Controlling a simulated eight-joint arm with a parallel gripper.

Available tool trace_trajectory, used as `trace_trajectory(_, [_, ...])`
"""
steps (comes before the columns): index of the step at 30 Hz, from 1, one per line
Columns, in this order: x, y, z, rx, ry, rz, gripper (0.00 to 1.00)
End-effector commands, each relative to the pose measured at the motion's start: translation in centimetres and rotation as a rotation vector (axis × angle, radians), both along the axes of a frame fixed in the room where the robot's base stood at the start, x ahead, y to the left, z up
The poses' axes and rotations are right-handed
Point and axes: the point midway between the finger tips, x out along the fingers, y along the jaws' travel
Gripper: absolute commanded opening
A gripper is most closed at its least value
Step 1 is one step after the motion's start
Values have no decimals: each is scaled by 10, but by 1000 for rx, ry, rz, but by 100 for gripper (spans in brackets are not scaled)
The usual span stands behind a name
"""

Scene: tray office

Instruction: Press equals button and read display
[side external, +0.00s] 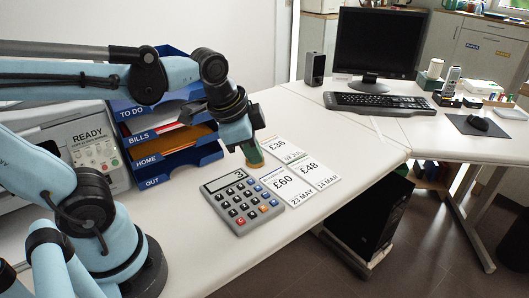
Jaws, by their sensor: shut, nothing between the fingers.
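A grey calculator (243,208) lies face up on the white desk. Its display (225,181) is at the far end and shows a character that looks like a 3, near the right side. Its keys are mostly dark, with a few blue and red or orange ones. The key labels are too small to read, so I cannot tell which is equals. My gripper (254,161) is shut and empty. It appears above the desk just beyond the calculator's far right corner, apart from the keys.
A blue letter tray (180,167) and a printer (85,140) stand behind my arm. The desk's front edge is close to the calculator. A monitor (378,42) and keyboard (380,102) are farther back.

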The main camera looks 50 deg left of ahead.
Motion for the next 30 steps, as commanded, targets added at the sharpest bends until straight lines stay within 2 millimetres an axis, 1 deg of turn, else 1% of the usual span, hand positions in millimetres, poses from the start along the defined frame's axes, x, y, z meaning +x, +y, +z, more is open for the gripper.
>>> trace_trajectory(1, [3, -2, 3, 32, 36, -87, 0])
trace_trajectory(9, [9, -9, 11, 156, 222, -571, 0])
trace_trajectory(12, [12, -11, 13, 177, 274, -723, 0])
trace_trajectory(15, [12, -13, 15, 188, 312, -837, 0])
trace_trajectory(18, [13, -14, 16, 192, 334, -913, 0])
trace_trajectory(21, [14, -14, 16, 194, 344, -950, 0])
trace_trajectory(30, [13, -14, 16, 193, 346, -958, 0])
